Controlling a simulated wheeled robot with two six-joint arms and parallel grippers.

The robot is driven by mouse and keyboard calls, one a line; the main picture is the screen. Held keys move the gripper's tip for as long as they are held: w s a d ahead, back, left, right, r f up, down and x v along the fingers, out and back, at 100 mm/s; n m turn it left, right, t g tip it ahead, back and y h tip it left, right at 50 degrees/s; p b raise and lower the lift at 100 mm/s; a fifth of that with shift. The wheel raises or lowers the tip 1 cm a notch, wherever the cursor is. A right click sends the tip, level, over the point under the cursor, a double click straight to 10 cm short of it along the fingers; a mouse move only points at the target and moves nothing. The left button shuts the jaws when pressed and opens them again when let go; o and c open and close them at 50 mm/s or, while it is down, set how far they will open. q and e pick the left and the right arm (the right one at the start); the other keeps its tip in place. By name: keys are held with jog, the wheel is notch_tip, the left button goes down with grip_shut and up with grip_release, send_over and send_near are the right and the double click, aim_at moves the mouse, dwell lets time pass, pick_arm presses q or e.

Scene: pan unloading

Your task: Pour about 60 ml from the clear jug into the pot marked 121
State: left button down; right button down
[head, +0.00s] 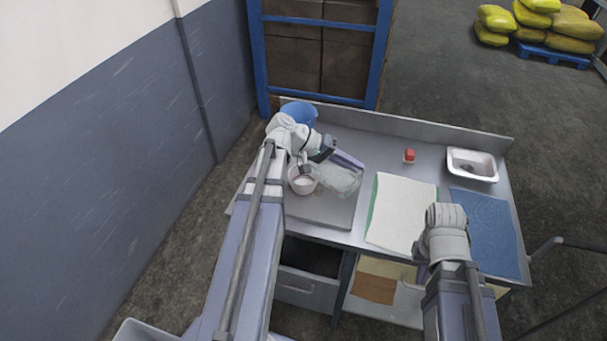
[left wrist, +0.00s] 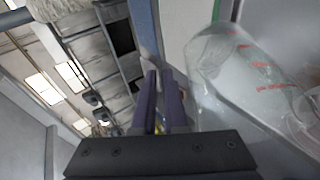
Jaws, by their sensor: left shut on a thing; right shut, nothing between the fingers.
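The clear jug (head: 338,180) is tilted, its mouth end towards the small white pot (head: 302,186) on its left. Its clear wall with red markings also shows in the left wrist view (left wrist: 235,75). My left gripper (head: 348,159) is shut on the jug; its dark fingers show in the left wrist view (left wrist: 163,100). The pot stands on the grey board and has something pale inside; no number on it is readable. I cannot tell whether liquid is flowing. My right gripper (head: 422,272) is shut and empty at the table's front edge, partly hidden by its own wrist.
A blue bucket (head: 299,112) stands behind my left wrist. A red block (head: 409,155) and a white tray (head: 472,176) with a dark item are at the back right. A white sheet (head: 400,205) and a blue mat (head: 486,225) lie flat. A drawer (head: 305,285) is below.

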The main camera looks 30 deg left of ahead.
aim_at(358, 182)
pick_arm(q)
jog(key=shift+a+r, duration=0.2)
jog(key=shift+r, duration=0.1)
jog(key=shift+a+r+h+b, duration=0.3)
jog(key=shift+a+r+h, duration=0.05)
jog(key=shift+h, duration=0.25)
dwell(1.8)
jog(key=shift+s+d+f+y+p, duration=0.1)
jog(key=shift+d+y+p, duration=0.2)
jog(key=shift+d+p, duration=0.05)
jog(key=shift+s+d+f+m+y+p, duration=0.1)
jog(key=shift+d+f+m+y+p, duration=0.2)
jog(key=shift+d+f+y+p, duration=0.7)
jog(key=shift+d+f+y, duration=0.1)
jog(key=shift+f+y, duration=0.15)
jog(key=shift+y, duration=0.15)
jog(key=shift+f, duration=0.15)
jog(key=shift+d+f+g+y+b, duration=0.35)
jog(key=shift+f+y, duration=0.25)
jog(key=shift+f, duration=0.25)
